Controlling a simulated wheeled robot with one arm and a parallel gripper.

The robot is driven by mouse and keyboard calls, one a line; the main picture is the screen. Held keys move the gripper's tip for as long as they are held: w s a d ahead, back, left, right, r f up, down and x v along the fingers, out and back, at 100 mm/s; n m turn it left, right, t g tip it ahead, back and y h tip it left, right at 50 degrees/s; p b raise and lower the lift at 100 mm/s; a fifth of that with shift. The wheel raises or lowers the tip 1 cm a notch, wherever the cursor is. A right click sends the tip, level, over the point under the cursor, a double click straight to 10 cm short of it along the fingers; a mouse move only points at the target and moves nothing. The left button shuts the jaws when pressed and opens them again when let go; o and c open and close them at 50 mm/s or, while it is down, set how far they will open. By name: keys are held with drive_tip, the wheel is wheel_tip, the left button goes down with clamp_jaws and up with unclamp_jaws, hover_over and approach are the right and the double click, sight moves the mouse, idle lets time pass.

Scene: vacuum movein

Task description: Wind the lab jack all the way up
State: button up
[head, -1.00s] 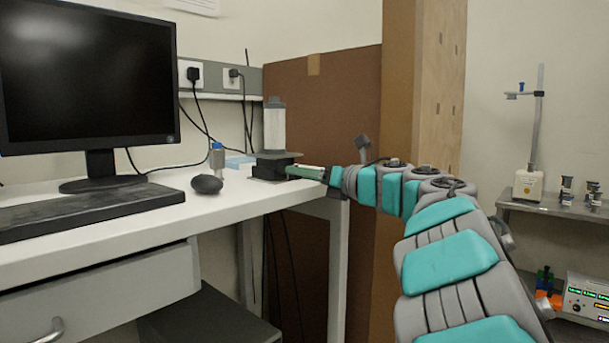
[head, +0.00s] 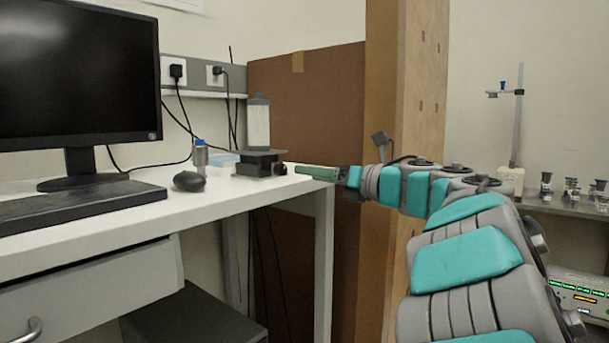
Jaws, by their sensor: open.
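The lab jack (head: 259,164) is a small black device with a flat dark top plate, near the right end of the white desk. Its plate stands only a little above its base. A dark knob (head: 282,168) shows on its right side. My gripper (head: 299,171), with green fingers, points left at the knob from the right. A small gap seems to lie between the fingertips and the knob. The gripper is open, seen edge-on, with nothing visible in it.
A blue-capped vial (head: 200,158), mouse (head: 189,181), keyboard (head: 75,206) and monitor (head: 78,80) are to the left. A brown panel (head: 308,110) stands behind the desk's right end.

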sight(284, 170)
drive_tip(key=shift+d, duration=0.1)
drive_tip(key=w+a+n+b, duration=0.1)
drive_tip(key=a+b, duration=0.1)
drive_tip(key=w+a+n+b, duration=0.2)
drive_tip(key=b, duration=0.1)
drive_tip(key=w+a+n+b, duration=0.1)
drive_tip(key=a+b, duration=0.1)
drive_tip(key=shift+w+b, duration=0.3)
idle(0.8)
clamp_jaws()
idle(0.5)
